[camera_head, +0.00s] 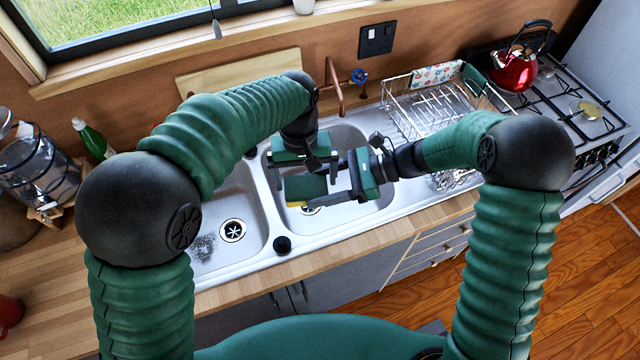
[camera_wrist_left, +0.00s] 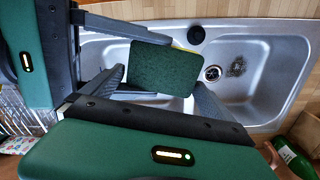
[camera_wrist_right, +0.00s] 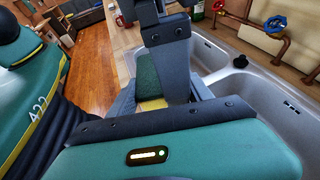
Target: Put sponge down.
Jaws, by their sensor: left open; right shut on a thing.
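The sponge (camera_head: 306,187) is a block with a dark green face and a yellow layer. My right gripper (camera_head: 325,190) is shut on it and holds it over the right sink basin (camera_head: 345,222). It also shows in the left wrist view (camera_wrist_left: 163,68) and partly in the right wrist view (camera_wrist_right: 153,103), where gripper parts hide much of it. My left gripper (camera_head: 305,168) is open close beside the sponge, on its far side. In the left wrist view its fingers (camera_wrist_left: 160,92) appear on either side of the sponge; I cannot tell whether they touch it.
A copper tap (camera_head: 333,88) stands behind the sink. A wire dish rack (camera_head: 420,115) is right of it. A red kettle (camera_head: 514,72) stands on the stove. A green bottle (camera_head: 92,140) is at the left.

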